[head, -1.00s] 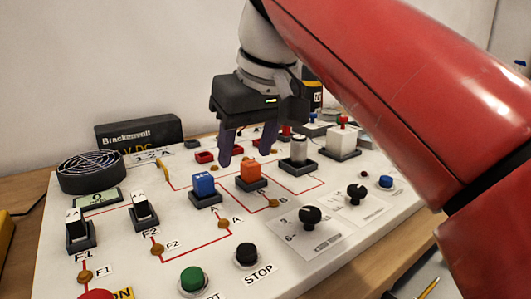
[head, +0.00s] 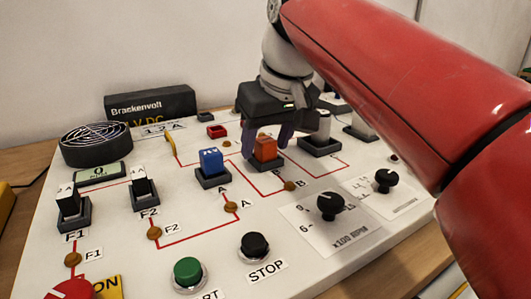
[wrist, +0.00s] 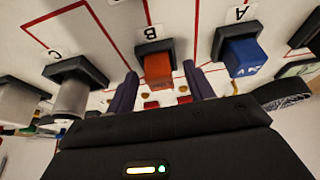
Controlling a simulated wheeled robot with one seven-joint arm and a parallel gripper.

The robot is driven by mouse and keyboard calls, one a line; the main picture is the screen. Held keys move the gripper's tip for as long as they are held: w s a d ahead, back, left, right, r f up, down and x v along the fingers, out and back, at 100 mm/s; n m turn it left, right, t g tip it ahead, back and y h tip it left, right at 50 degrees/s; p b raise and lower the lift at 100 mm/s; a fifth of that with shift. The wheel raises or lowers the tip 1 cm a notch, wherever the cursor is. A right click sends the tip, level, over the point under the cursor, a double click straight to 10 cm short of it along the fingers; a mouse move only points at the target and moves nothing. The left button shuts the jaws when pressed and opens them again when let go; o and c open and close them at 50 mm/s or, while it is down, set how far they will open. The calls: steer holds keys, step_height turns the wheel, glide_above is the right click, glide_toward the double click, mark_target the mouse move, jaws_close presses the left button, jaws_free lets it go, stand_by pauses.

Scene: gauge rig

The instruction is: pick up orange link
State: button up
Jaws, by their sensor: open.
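The orange link (head: 265,149) sits upright in a dark socket on the white panel, near the label B. It also shows in the wrist view (wrist: 158,70), between my two fingers. My gripper (head: 266,148) is open, with its purple-grey fingers pointing down on either side of the orange link. In the wrist view my gripper (wrist: 160,92) has one finger left and one right of the link, with gaps showing. The fingers partly hide the link's sides in the head view.
A blue link (head: 211,161) stands in its socket just left of the orange one. A grey-white cylinder (head: 320,128) stands in a socket to the right. Black knobs (head: 330,205) and a black STOP button (head: 255,245) are nearer the front.

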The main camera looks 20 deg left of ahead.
mark_target(267, 140)
steer(key=shift+c, duration=0.4)
steer(key=c, duration=1)
steer(key=shift+o, duration=0.2)
steer(key=shift+r, duration=0.1)
step_height(267, 140, up, 8)
steer(key=shift+w+f+p, duration=0.1)
steer(key=shift+p, duration=0.85)
steer(key=shift+r, duration=1)
